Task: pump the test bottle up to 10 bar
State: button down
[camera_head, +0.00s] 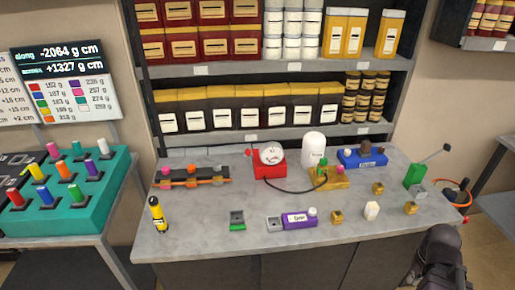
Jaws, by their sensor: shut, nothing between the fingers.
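A white bottle (314,147) stands upright at the back of the grey bench, behind a yellow block (329,178) with small green knobs. A red gauge unit (270,165) with a round white dial is left of it; the needle is too small to read. A dark hose curves between gauge and yellow block. A green block with a long lever (414,176), which looks like the pump, stands at the right; its lever slants up to the right. A purple unit marked "bar" (299,220) lies near the front. Only a dark part of my arm shows at bottom right; no gripper fingers are visible.
A dark valve rail (191,180) lies at the back left and a blue block (362,158) at the back right. Brass pieces (378,187), a white piece (371,210), a green-grey device (237,221) and a yellow-black cylinder (158,216) stand around. Shelves (270,70) rise behind.

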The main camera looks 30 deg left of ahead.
aim_at(247, 151)
jog(key=z, duration=0.2)
jog(key=k, duration=1.15)
jog(key=u, duration=0.8)
jog(key=i, duration=1.1)
jog(key=u, duration=0.05)
